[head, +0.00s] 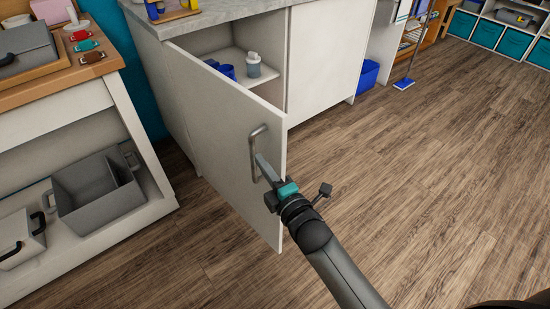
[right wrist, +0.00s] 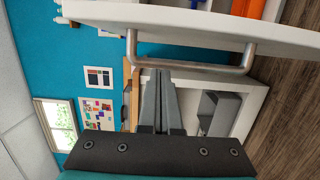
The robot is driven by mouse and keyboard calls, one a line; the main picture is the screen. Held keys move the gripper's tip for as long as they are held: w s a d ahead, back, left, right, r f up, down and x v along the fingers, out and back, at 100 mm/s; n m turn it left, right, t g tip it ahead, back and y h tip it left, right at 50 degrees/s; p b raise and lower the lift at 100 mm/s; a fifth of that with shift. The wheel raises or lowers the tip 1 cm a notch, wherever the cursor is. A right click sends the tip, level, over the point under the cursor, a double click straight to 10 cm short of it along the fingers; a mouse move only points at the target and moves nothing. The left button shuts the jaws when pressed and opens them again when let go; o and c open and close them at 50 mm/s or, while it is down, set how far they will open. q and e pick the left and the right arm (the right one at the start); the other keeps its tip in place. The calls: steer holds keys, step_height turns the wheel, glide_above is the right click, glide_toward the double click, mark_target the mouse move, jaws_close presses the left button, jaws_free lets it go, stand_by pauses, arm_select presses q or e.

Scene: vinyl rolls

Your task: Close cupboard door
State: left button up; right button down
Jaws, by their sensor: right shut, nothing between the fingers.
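The white cupboard door (head: 222,135) stands open, swung out from the cupboard (head: 325,50) with its handle side toward me. Its metal bar handle (head: 254,150) also shows in the right wrist view (right wrist: 195,66), along the door's edge (right wrist: 200,22). My right gripper (head: 261,163) is at the handle, fingers shut and empty. In the right wrist view its fingertips (right wrist: 159,76) come right up to the bar; whether they touch it I cannot tell. My left gripper is not in view.
Inside the cupboard are a blue item (head: 222,69) and a grey bottle (head: 253,65). A shelf unit (head: 130,130) with grey bins (head: 95,190) stands close at the left. A blue bin (head: 368,76) sits beyond the cupboard. The wooden floor (head: 430,150) at the right is clear.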

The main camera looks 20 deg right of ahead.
mark_target(276, 155)
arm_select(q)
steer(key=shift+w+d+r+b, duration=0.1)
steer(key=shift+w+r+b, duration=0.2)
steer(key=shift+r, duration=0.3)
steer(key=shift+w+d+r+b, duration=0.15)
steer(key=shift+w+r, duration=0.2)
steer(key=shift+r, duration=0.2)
arm_select(e)
steer(key=shift+w+d, duration=0.5)
steer(key=shift+d, duration=0.4)
steer(key=shift+w+d, duration=0.45)
steer(key=shift+d, duration=0.45)
steer(key=shift+d, duration=0.15)
